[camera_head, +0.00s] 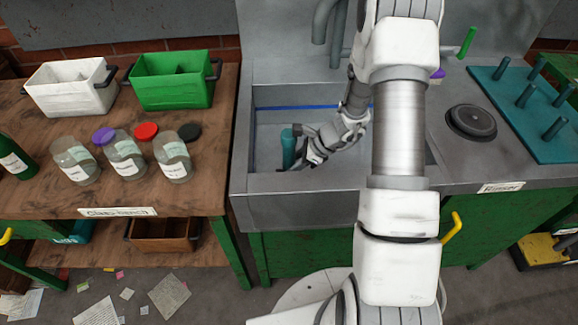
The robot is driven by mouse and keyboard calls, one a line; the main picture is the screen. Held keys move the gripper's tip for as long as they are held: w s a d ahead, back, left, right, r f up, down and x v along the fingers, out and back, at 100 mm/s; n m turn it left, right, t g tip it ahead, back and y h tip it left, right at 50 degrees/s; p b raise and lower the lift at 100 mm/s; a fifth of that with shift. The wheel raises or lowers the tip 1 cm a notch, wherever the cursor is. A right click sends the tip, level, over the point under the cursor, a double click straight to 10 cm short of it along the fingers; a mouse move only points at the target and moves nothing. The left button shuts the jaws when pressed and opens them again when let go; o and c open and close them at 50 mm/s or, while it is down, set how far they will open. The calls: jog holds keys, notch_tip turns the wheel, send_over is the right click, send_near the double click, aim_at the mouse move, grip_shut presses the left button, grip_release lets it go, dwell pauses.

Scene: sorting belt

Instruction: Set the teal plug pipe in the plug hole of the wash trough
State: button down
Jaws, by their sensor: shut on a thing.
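The wash trough (268,183) is a grey metal basin in the middle of the view, with a blue line along its inner back wall. The teal plug pipe (288,148) stands about upright inside the trough, toward its left side. My gripper (296,160) reaches down into the trough from the right and is shut on the pipe. The fingertips and the pipe's lower end are partly hidden, so I cannot tell whether the pipe sits in the plug hole. The plug hole itself does not show.
My arm hides the trough's right part. On the left bench stand a white bin (72,92), a green bin (172,84), jars (124,157) and loose lids (146,131). On the right are a round black disc (472,121) and a teal peg rack (530,110). A tap (322,22) hangs behind.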

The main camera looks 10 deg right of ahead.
jog(key=shift+f, duration=0.2)
jog(key=shift+c, duration=1.8)
grip_release()
jog(key=p+v, duration=0.3)
jog(key=v, duration=1.4)
jog(key=shift+d, duration=0.2)
jog(key=shift+r, duration=0.1)
